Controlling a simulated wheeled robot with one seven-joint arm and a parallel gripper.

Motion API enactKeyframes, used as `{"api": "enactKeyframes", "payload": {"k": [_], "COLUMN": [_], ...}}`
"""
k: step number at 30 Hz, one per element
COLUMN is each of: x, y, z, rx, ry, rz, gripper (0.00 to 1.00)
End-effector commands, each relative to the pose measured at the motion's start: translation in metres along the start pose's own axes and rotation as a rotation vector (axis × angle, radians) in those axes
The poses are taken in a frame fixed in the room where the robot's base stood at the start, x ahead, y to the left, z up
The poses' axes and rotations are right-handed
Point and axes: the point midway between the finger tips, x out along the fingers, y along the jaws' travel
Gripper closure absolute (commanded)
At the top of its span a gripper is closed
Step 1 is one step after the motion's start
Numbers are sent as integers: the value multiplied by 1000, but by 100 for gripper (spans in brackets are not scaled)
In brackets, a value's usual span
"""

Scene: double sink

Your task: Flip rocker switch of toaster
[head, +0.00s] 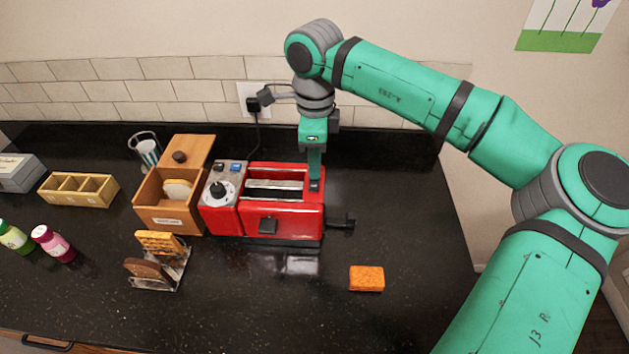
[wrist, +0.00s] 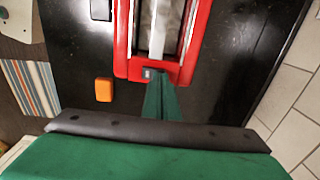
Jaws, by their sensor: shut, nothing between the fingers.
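The red toaster (head: 284,217) stands on the black counter, its long slot running left to right in the head view. It also shows at the top of the wrist view (wrist: 122,40). A small dark rocker switch (wrist: 147,73) with a light mark sits on the toaster's end rim in the wrist view. My gripper (head: 315,180) points down, shut and empty, with its tips at the toaster's right end. In the wrist view the tips (wrist: 161,75) are right beside the switch; I cannot tell whether they touch it. In the head view they partly cover that spot.
A dark lever (head: 343,222) sticks out at the toaster's right end. A knob panel (head: 221,192) is at its left. A wooden box (head: 164,215), a toast rack (head: 158,277) and an orange sponge (head: 367,278) are nearby. The counter to the right is clear.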

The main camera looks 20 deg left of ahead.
Motion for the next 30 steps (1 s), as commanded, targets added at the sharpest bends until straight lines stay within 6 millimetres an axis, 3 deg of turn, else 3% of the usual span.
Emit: {"api": "enactKeyframes", "payload": {"k": [21, 30], "x": [8, -8], "y": [0, 0], "z": [0, 0], "rx": [0, 1], "ry": [0, 0], "rz": [0, -1], "gripper": [100, 100]}}
